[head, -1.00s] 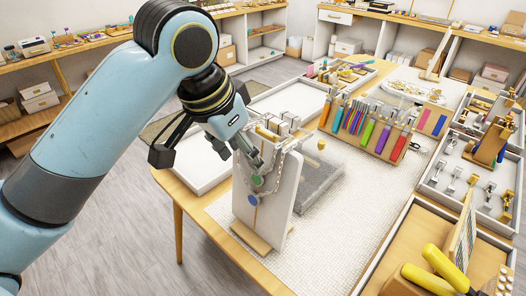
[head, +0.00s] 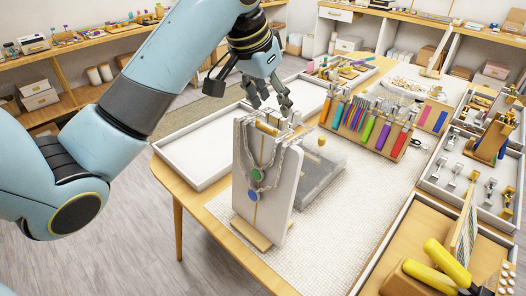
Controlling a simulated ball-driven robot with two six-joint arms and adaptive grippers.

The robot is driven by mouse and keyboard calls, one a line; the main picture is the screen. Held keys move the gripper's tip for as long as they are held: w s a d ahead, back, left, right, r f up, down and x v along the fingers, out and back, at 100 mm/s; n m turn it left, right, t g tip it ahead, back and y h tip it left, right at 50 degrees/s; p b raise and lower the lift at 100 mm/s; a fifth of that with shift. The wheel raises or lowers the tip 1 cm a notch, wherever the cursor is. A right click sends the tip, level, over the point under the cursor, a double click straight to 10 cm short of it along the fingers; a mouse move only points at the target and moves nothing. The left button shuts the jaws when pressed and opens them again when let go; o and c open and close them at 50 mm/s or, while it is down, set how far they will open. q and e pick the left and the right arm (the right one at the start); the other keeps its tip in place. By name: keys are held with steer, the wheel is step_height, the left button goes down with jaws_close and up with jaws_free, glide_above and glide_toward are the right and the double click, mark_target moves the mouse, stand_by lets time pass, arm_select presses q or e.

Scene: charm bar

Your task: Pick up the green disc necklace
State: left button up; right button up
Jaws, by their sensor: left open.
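The green disc necklace (head: 257,175) hangs on a white upright display stand (head: 281,192). Its silver chain runs up to the stand's top, and its green disc sits just above a blue disc (head: 253,196) on a second chain. My left gripper (head: 271,106) is open and empty, above and behind the top of the stand, with its fingers pointing down. It appears apart from the necklace. Parts of the two chains overlap, so I cannot tell them apart everywhere. My right gripper is not in view.
A white tray (head: 180,140) lies left of the stand and a grey slab (head: 322,178) behind it. A rack of coloured tools (head: 366,128) stands further back. Yellow-handled pliers (head: 446,265) are at the front right. The pale mat (head: 335,235) is clear right of the stand.

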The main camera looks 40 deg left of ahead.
mark_target(277, 115)
arm_select(q)
steer(key=shift+x, duration=1.55)
jaws_close()
